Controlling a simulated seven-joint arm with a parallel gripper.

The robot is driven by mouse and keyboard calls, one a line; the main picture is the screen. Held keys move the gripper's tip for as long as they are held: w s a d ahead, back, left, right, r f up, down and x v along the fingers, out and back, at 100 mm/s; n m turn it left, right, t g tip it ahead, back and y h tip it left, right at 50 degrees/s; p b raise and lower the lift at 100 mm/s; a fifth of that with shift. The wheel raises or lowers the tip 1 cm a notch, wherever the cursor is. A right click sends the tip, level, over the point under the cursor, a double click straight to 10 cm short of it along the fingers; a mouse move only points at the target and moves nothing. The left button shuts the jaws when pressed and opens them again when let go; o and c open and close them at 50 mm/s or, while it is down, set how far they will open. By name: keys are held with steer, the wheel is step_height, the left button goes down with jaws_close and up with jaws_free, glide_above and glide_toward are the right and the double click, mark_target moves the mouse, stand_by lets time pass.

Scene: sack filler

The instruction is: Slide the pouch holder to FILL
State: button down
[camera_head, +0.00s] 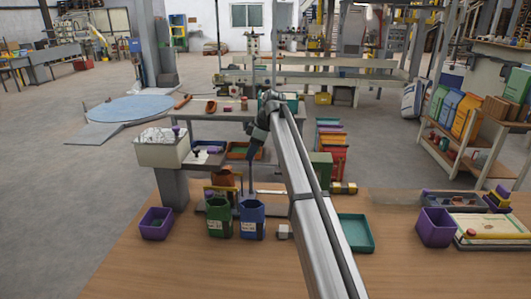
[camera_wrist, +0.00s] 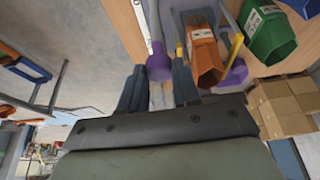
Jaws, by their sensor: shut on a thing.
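An orange pouch (camera_wrist: 205,55) with a pale label sits beside a yellow bracket (camera_wrist: 236,47) in the wrist view. I take it to stand in the pouch holder; in the head view the orange pouch (camera_head: 223,179) is partly hidden behind the green one. A purple rod with a thicker round end (camera_wrist: 158,66) stands left of it in the wrist view. My gripper (camera_wrist: 157,74) has its two fingers on either side of this purple end and is shut on it. In the head view my gripper (camera_head: 251,158) is small, at the far end of my arm. FILL lettering cannot be made out.
A green pouch (camera_head: 219,221) and a blue pouch (camera_head: 252,222) stand at the table's far edge, near my gripper. A purple bin (camera_head: 155,224) stands left, a pale hopper (camera_head: 162,150) behind it. A teal tray (camera_head: 356,233) lies right of my arm. The front table is clear.

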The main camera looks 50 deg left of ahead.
steer(key=shift+s+a, duration=1.5)
steer(key=shift+s, duration=0.05)
steer(key=c, duration=1.1)
jaws_free()
steer(key=shift+s+a, duration=0.1)
steer(key=shift+c, duration=0.2)
steer(key=shift+o, duration=0.2)
steer(key=shift+r, duration=0.1)
steer(key=v, duration=1.3)
steer(key=shift+r, duration=0.3)
